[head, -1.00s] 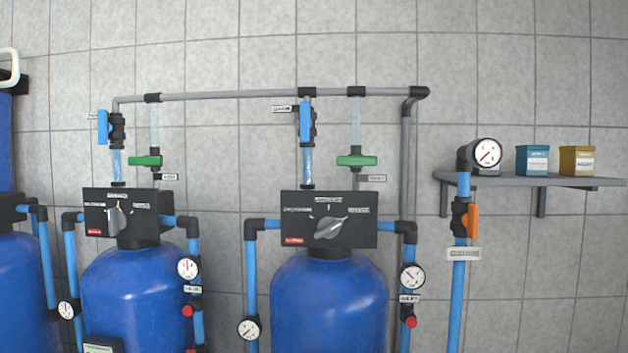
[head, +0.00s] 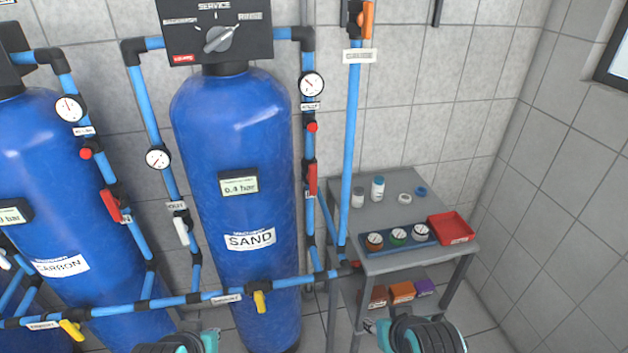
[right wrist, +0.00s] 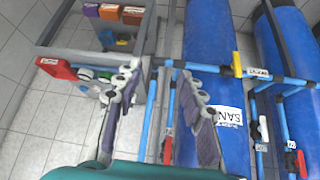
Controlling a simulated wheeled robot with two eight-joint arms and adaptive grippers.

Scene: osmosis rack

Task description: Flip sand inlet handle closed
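The sand tank (head: 240,140) is a tall blue cylinder labelled SAND, left of centre in the head view. A red lever handle (head: 312,180) is on the blue pipe just right of it, upright along the pipe, with a small tag partly legible beside it. A red handle (right wrist: 167,150) also shows in the right wrist view, low between my fingers and beyond them. My right gripper (right wrist: 158,73) is open and empty, its two fingers spread in front of the pipes and apart from the handle. My left gripper's fingers are not visible.
A grey table (head: 408,184) with jars, gauges and a red tray (head: 451,229) stands right of the tank. A yellow handle (head: 260,302) is on the low horizontal pipe. A white handle (head: 181,232) is on the tank's left pipe. The carbon tank (head: 50,200) is at left.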

